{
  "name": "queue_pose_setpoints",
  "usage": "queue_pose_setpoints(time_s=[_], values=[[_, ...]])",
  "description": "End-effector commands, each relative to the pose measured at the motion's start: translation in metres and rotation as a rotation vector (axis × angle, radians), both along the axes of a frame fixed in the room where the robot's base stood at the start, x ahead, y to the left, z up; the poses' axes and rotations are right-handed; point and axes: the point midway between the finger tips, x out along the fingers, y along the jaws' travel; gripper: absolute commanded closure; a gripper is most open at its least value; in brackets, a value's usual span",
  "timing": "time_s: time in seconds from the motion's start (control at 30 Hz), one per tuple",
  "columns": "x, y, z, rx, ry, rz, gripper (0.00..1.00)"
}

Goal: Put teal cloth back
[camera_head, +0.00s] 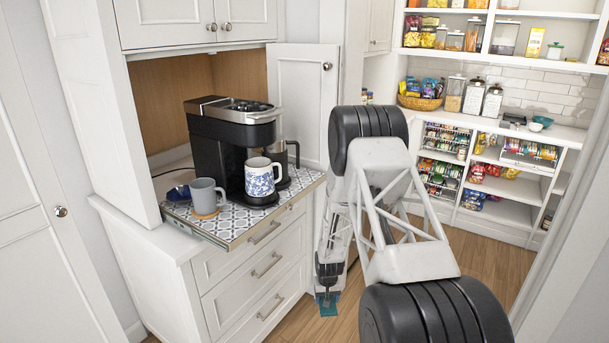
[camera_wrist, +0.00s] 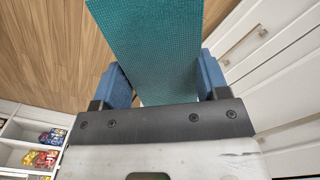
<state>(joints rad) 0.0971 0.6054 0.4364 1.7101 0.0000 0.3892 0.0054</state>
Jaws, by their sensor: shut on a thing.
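The teal cloth (camera_wrist: 150,45) hangs between the two blue fingers of my gripper (camera_wrist: 160,85) in the wrist view, with wooden floor behind it. My gripper is shut on the cloth. In the head view, my gripper (camera_head: 327,290) points down low beside the drawers, and a small piece of the teal cloth (camera_head: 328,307) shows at its tips, above or near the floor; I cannot tell the exact gap. Most of the cloth is hidden in that view.
A patterned pull-out tray (camera_head: 228,238) bears a coffee machine (camera_head: 228,150), a grey mug (camera_head: 205,195) and a blue-white mug (camera_head: 260,177). The white drawer cabinet (camera_head: 225,290) stands left of my gripper. Pantry shelves (camera_head: 520,185) stand at the back right. Wooden floor (camera_head: 490,255) is clear.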

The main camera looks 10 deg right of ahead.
Motion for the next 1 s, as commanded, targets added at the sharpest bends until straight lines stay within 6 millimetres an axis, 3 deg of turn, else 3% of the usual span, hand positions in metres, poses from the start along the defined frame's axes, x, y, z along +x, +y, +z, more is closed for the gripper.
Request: queue_pose_setpoints(time_s=[0.37, 1.0], values=[[0.053, -0.026, 0.062, 0.001, -0.003, -0.372, 0.54], [0.13, -0.085, 0.205, 0.002, -0.003, -1.134, 0.54]])
